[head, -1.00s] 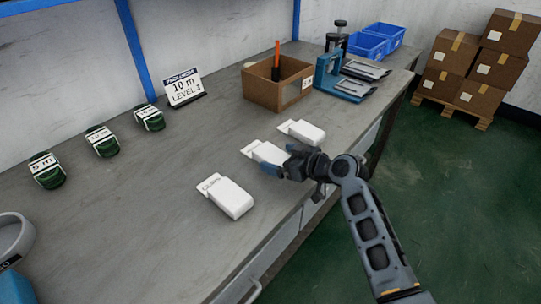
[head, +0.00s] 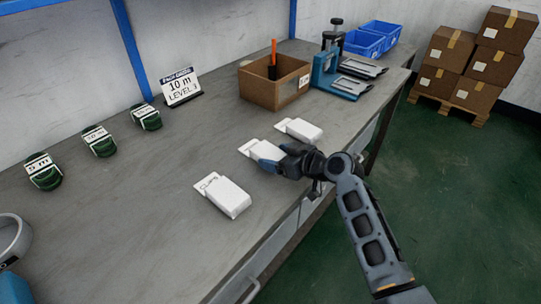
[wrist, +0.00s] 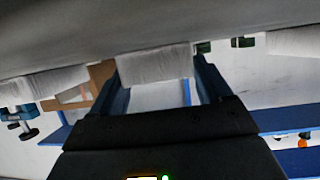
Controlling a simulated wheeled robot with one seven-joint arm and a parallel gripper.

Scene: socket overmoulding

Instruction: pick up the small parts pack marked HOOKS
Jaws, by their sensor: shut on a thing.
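Three white packs lie in a row along the front of the bench. The near pack (head: 227,197) has a label that seems to read CLIPS. The far pack (head: 300,131) and the middle pack (head: 256,148) have labels too small to read, so I cannot tell which is HOOKS. My gripper (head: 280,160) is shut on the middle pack and covers its right end. In the wrist view the held pack (wrist: 155,65) sits between the two fingers (wrist: 157,88). Other packs show to its left (wrist: 45,85) and right (wrist: 295,42). I see no clear lift off the bench.
A brown box (head: 270,92) with an orange-handled tool stands behind the packs, near a blue device (head: 325,72). Green rolls (head: 99,140) and a sign (head: 181,88) stand along the back. The grey bench top (head: 130,225) is clear left of the packs.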

